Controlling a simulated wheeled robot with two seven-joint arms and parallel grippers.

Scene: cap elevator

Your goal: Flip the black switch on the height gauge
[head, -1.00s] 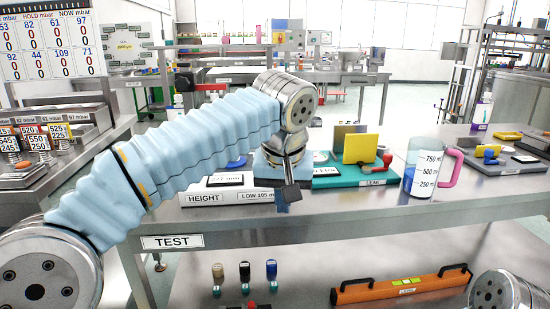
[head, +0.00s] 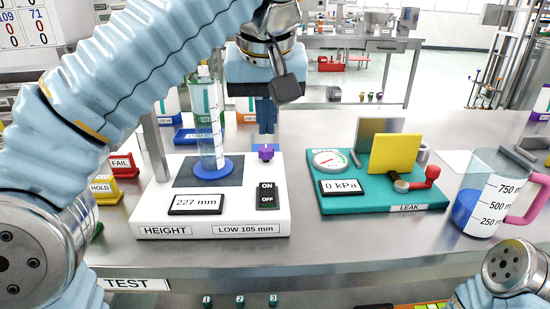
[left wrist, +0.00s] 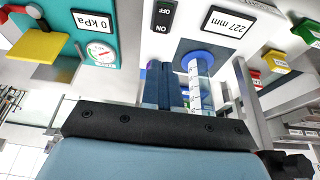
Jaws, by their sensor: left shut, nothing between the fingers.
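The white height gauge (head: 215,215) stands on the steel bench, with a display reading 227 mm and a clear tube on its blue disc. Its black switch (head: 268,195), marked ON and OFF, is at the right of its top; it also shows upside down in the left wrist view (left wrist: 163,18). A purple knob (head: 265,152) is behind the switch. My left gripper (head: 266,130) points down, shut and empty, behind the switch and close to the knob; touching cannot be told. Its fingers show in the left wrist view (left wrist: 166,75). My right gripper is out of view.
A teal leak tester (head: 375,195) with a yellow plate and red handle stands right of the gauge. A measuring jug (head: 485,200) is further right. Red and yellow tags (head: 120,165) are at left. Bare bench lies between gauge and tester.

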